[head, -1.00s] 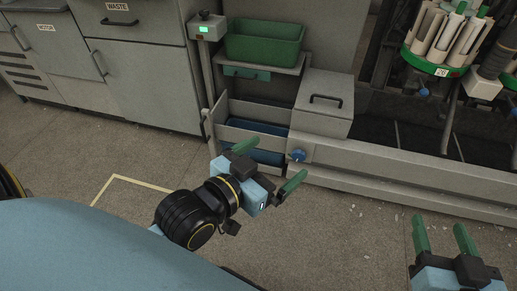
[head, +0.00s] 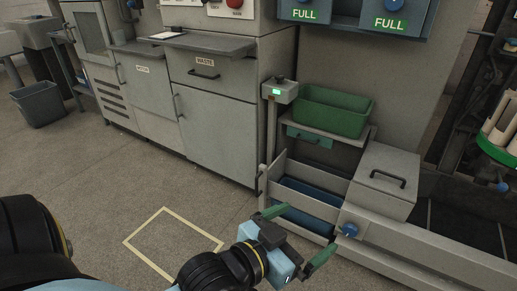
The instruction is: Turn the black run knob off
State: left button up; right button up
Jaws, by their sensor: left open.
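I cannot pick out the black run knob for certain. A grey control panel (head: 205,15) is cut off by the top edge, with a red knob (head: 237,2) and small labels too blurred to read surely. A small dark part (head: 278,78) sits on top of a grey post box with a green light (head: 278,90). My left gripper (head: 296,235) is open and empty, its green fingers spread low in front of the blue-lined drawer, well below the panel. My right gripper is out of view.
A grey cabinet marked WASTE (head: 215,120) stands left of the post. A green bin (head: 333,110) sits on a shelf. A grey lidded box (head: 385,185) and a blue knob (head: 349,229) are at right. The floor is open inside the yellow outline (head: 165,213).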

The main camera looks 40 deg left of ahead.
aim_at(279, 78)
jog(key=u, duration=1.1)
